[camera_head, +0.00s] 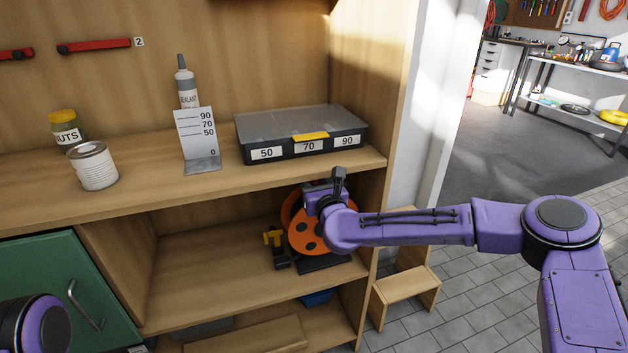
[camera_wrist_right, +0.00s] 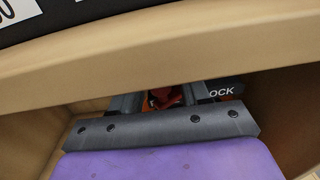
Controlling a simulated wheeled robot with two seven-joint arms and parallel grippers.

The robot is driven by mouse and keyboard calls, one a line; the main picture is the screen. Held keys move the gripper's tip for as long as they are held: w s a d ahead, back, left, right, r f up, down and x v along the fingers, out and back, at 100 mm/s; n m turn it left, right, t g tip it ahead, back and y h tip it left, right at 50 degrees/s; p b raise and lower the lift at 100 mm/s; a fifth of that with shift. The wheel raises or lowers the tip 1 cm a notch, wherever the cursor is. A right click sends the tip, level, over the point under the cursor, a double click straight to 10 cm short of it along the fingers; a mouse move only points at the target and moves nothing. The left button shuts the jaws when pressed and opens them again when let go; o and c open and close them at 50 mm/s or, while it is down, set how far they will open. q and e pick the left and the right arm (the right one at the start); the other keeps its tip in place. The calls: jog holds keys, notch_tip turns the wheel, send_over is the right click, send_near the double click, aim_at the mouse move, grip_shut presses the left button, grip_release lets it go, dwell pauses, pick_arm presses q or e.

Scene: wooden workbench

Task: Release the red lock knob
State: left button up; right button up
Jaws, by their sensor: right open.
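The red lock knob (camera_wrist_right: 165,97) shows in the right wrist view, small and partly hidden behind my gripper's body. It lies between the two fingers of my right gripper (camera_wrist_right: 164,101), which is open; whether the fingers touch it I cannot tell. A dark label (camera_wrist_right: 222,91) reading "OCK" is beside it, partly covered. In the head view an orange round device (camera_head: 305,236) stands on the shelf below the worktop, with my right wrist in front of it. The knob is hidden there. My left gripper is out of view; only part of my left arm shows.
The worktop edge (camera_head: 250,176) lies just above my right wrist. The black organizer case (camera_head: 350,144), a metal stand marked with numbers (camera_head: 196,135), a white can (camera_head: 95,168) and a nuts jar (camera_head: 66,131) stand on it. A side panel (camera_head: 367,225) bounds the shelf on the right.

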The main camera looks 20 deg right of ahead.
grip_shut()
jog(key=h+b, duration=0.1)
jog(key=m, duration=0.1)
jog(key=h+b, duration=0.1)
jog(key=shift+w+a+f+m+h+b, duration=0.25)
jog(key=shift+w+m+h+b, duration=0.05)
jog(key=shift+w+m, duration=0.1)
jog(key=shift+w+r+m+g+h+b, duration=0.1)
jog(key=shift+r+m+g+h+b, duration=0.2)
jog(key=shift+m+h, duration=0.5)
grip_release()
jog(key=b+v, duration=0.1)
jog(key=v, duration=0.9)
jog(key=shift+s+a, duration=0.25)
jog(key=shift+f+n, duration=0.15)
jog(key=shift+n, duration=0.25)
